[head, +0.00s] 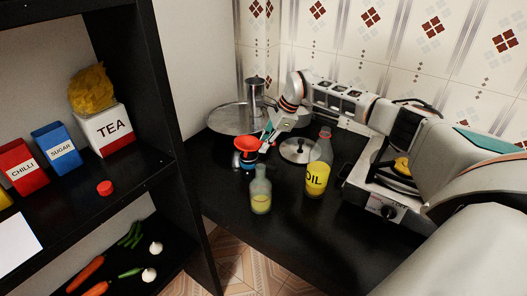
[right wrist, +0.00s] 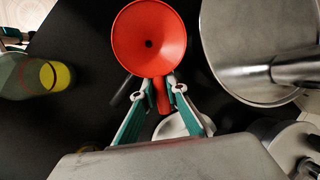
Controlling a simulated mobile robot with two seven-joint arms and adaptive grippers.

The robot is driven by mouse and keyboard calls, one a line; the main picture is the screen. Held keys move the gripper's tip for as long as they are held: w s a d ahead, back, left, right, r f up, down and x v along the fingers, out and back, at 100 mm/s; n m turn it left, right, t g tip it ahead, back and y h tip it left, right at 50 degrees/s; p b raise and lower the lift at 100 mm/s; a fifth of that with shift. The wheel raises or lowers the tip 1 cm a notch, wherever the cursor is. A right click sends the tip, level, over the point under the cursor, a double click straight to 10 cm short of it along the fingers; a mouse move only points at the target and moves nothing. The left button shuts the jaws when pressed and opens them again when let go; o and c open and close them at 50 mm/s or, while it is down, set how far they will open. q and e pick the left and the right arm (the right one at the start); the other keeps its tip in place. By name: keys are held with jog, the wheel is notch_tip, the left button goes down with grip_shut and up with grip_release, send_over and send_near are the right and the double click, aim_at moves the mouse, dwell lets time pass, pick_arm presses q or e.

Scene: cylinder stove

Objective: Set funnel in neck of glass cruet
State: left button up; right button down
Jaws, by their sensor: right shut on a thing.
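The red funnel (head: 247,144) is held in the air above and behind the glass cruet (head: 260,192), its wide mouth facing up. My right gripper (head: 266,138) is shut on the funnel's handle; the right wrist view shows the funnel (right wrist: 150,40) with the handle between the fingertips (right wrist: 162,92). The cruet stands upright on the black counter with yellow liquid in it, apart from the funnel. A glass vessel with yellow (right wrist: 42,74), apparently the cruet, lies at the left of the right wrist view. The funnel's spout is hidden there. My left gripper is not seen.
An oil bottle (head: 317,178) stands right of the cruet, near a pan lid (head: 300,150). A stove (head: 385,200) is at right, a black shelf (head: 172,130) at left. The front counter is clear.

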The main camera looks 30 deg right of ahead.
notch_tip(320, 180, up, 16)
dwell(0.3)
jog(key=shift+a+r, duration=0.1)
dwell(0.5)
